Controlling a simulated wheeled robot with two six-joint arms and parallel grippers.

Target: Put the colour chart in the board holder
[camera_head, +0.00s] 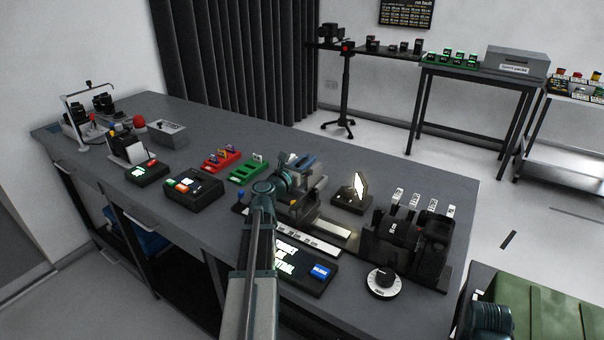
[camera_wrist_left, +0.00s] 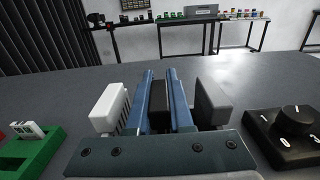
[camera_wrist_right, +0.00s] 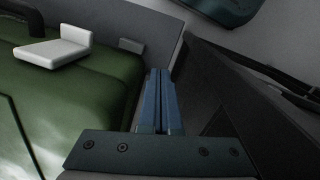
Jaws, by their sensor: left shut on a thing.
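My left gripper (camera_head: 300,168) is over the middle of the bench, beside a grey-and-black device. In the left wrist view its two blue fingers (camera_wrist_left: 159,100) are shut on a dark piece (camera_wrist_left: 159,108), which I cannot identify. A white block (camera_wrist_left: 109,108) stands left of the fingers and a grey block (camera_wrist_left: 211,104) right of them. My right gripper (camera_wrist_right: 160,100) has its fingers together, with nothing visible between them. I cannot make out the colour chart or the board holder with certainty. A lit pale panel (camera_head: 361,185) stands upright on a black base right of the left gripper.
A red rack (camera_head: 221,160) and a green rack (camera_head: 247,170) lie left of the gripper. A large black device (camera_head: 408,235) with several upright cards and a dial (camera_head: 382,281) fill the right end. The back of the bench (camera_head: 300,137) has free room.

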